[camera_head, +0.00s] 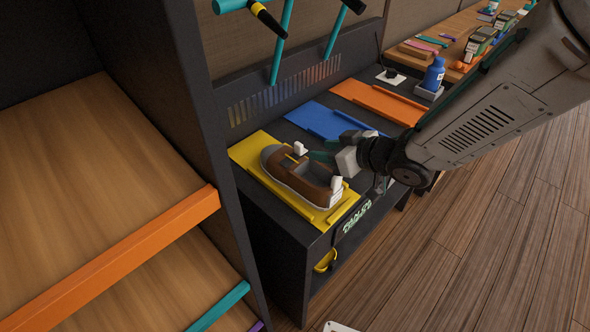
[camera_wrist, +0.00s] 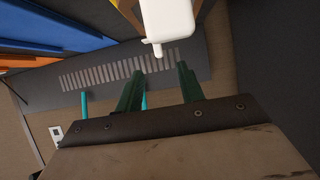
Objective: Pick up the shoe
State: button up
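The shoe (camera_head: 284,172) is brown with a grey toe and a pale sole. It lies on a yellow tray (camera_head: 250,150) on the dark bench, in the head view. My gripper (camera_head: 320,150) is just above and behind the shoe, at its right, with teal fingers pointing left. In the wrist view the two green fingers of my gripper (camera_wrist: 160,70) stand apart with nothing visible between them. I cannot tell from the head view whether they touch the shoe. The shoe cannot be made out in the wrist view.
A blue tray (camera_head: 322,120) and an orange tray (camera_head: 380,101) lie farther along the bench. A blue bottle (camera_head: 434,75) stands beyond. A slatted back panel (camera_head: 285,92) and teal bars (camera_head: 281,45) rise behind. Wooden shelves (camera_head: 90,180) stand at left. Floor at right is clear.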

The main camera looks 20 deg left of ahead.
aim_at(302, 148)
jog(key=x, duration=0.6)
jog(key=shift+w+a+f, duration=0.2)
jog(key=shift+w+a, duration=0.05)
grip_shut()
